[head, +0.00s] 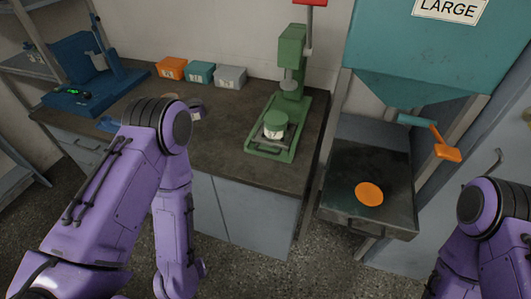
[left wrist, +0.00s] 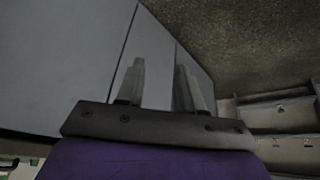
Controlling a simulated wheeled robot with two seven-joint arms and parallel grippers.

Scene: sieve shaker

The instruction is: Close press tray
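The green press (head: 291,60) with a red lever stands at the right end of the dark counter. Its green tray (head: 296,118) lies at its foot and reaches toward the counter's front edge, with a handle bar at its near end. A round container with a green and white top (head: 275,124) stands on the tray. In the left wrist view my left gripper (left wrist: 160,75) has its two fingers apart with nothing between them, in front of grey cabinet panels.
Orange (head: 172,68), teal (head: 200,73) and grey (head: 231,77) bins line the wall behind the counter (head: 220,150). A blue device (head: 85,80) stands at the left. A teal hopper (head: 430,50) hangs above a dark tray (head: 340,190) with an orange disc (head: 369,194).

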